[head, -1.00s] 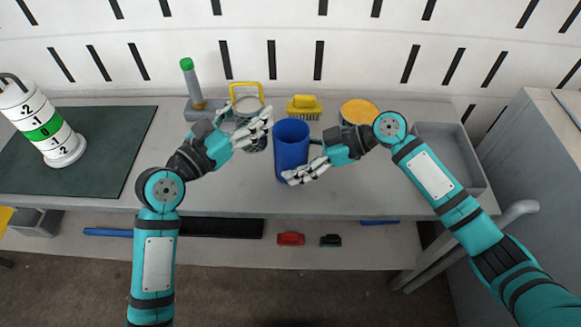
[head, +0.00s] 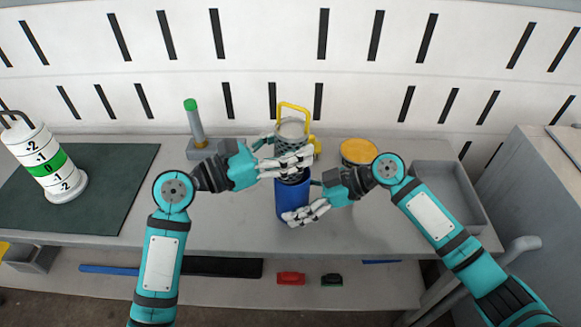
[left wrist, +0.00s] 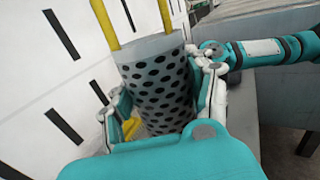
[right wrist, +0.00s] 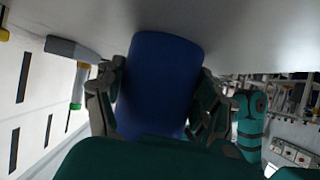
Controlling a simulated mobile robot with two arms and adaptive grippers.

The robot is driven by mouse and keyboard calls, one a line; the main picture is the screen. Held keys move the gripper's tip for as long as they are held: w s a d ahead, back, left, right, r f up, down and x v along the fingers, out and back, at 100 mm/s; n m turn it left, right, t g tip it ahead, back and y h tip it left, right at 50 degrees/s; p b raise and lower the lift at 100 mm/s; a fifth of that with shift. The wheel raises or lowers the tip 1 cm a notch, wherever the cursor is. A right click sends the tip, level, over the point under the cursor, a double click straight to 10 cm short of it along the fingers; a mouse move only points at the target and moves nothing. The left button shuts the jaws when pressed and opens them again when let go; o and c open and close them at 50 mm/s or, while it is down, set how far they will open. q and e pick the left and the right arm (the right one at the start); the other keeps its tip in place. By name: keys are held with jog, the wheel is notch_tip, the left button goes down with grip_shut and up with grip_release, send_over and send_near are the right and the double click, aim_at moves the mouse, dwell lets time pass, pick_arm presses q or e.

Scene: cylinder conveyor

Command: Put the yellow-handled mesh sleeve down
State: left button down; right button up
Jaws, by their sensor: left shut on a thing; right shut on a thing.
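The mesh sleeve (left wrist: 160,85) is a grey perforated cylinder with a yellow handle (head: 294,104). My left gripper (head: 290,160) is shut around its side, and the sleeve looks upright. In the head view the sleeve (head: 291,130) is directly over the blue cup (head: 290,202). The fingers hide where the sleeve meets the cup, so I cannot tell how far it reaches inside. My right gripper (head: 308,208) is shut on the lower part of the blue cup, which stands on the bench. The cup also fills the middle of the right wrist view (right wrist: 160,85).
A yellow-topped round container (head: 358,152) stands right of the cup, beside a grey tray (head: 448,190). A green-topped grey tool (head: 194,120) stands in a block at the left. A striped white cylinder (head: 45,160) stands on a dark mat (head: 115,190).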

pick_arm(q)
notch_tip(320, 180, down, 5)
jog(key=shift+d+f, duration=0.1)
jog(key=shift+f, duration=0.05)
pick_arm(e)
jog(key=shift+w+r, duration=0.15)
jog(key=shift+r, duration=0.2)
pick_arm(q)
jog(key=shift+f, duration=0.25)
pick_arm(e)
jog(key=shift+w, duration=0.1)
pick_arm(q)
jog(key=shift+c, duration=2.3)
grip_release()
pick_arm(e)
jog(key=shift+d+f, duration=0.1)
jog(key=shift+d, duration=0.05)
pick_arm(q)
jog(key=v, duration=1.2)
jog(key=shift+r, duration=0.45)
pick_arm(e)
jog(key=shift+s+f, duration=0.2)
jog(key=shift+f, duration=0.1)
pick_arm(q)
jog(key=shift+w, duration=0.15)
pick_arm(e)
jog(key=o, duration=1.4)
jog(key=shift+w, duration=0.1)
jog(key=shift+r, duration=0.1)
